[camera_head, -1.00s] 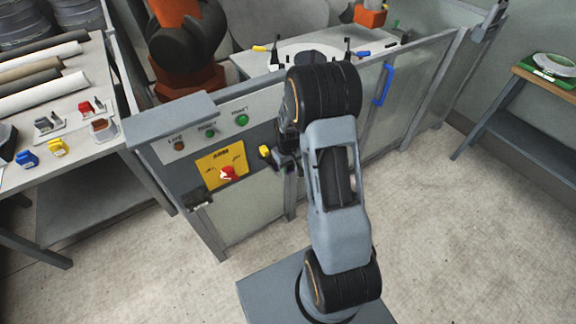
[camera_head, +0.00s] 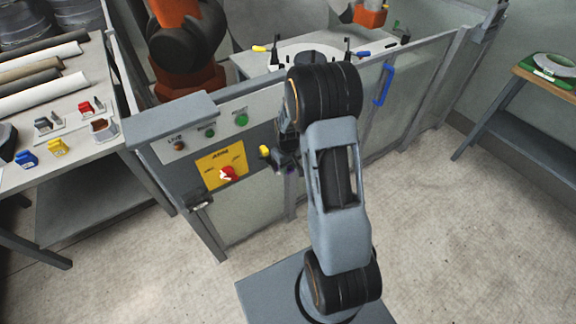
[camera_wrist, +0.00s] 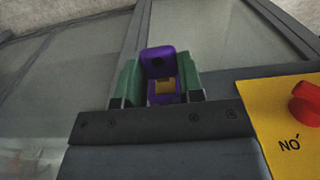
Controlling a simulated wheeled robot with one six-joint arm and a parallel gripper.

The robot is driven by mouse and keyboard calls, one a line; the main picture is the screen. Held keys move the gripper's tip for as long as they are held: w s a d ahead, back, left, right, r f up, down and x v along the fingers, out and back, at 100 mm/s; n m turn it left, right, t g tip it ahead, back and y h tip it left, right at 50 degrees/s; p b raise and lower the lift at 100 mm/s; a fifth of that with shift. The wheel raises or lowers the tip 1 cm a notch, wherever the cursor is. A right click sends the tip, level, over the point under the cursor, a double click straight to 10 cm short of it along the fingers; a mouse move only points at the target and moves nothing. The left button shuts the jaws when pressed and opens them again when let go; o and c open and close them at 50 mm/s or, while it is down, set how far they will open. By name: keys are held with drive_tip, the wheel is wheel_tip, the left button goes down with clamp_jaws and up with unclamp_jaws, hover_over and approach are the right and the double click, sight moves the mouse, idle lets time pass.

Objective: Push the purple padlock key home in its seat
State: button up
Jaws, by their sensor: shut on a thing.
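The purple padlock key (camera_wrist: 160,62) is between the green fingertips of my gripper (camera_wrist: 158,85) in the wrist view, with a brass-coloured part low in its middle. My gripper is shut on it. In the head view my gripper (camera_head: 287,160) is by the front of the grey control panel (camera_head: 262,183), right of the yellow switch plate (camera_head: 222,168). The key's seat cannot be made out; my gripper and arm cover part of that area. I cannot tell whether the key touches a seat.
A red rotary knob (camera_head: 228,174) is on the yellow plate. A small yellow piece (camera_head: 265,152) is close left of my gripper. Clear fence panels (camera_head: 350,150) run to the right, with a blue handle (camera_head: 382,85). A table (camera_head: 90,145) with padlocks stands at left. The floor in front is clear.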

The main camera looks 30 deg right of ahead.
drive_tip(key=shift+w+a, duration=0.1)
drive_tip(key=shift+w, duration=0.55)
drive_tip(key=o, duration=1)
drive_tip(key=shift+o, duration=0.2)
drive_tip(key=shift+r, duration=0.1)
wheel_tip(320, 180, up, 14)
drive_tip(key=shift+b, duration=0.45)
drive_tip(key=shift+f, duration=0.2)
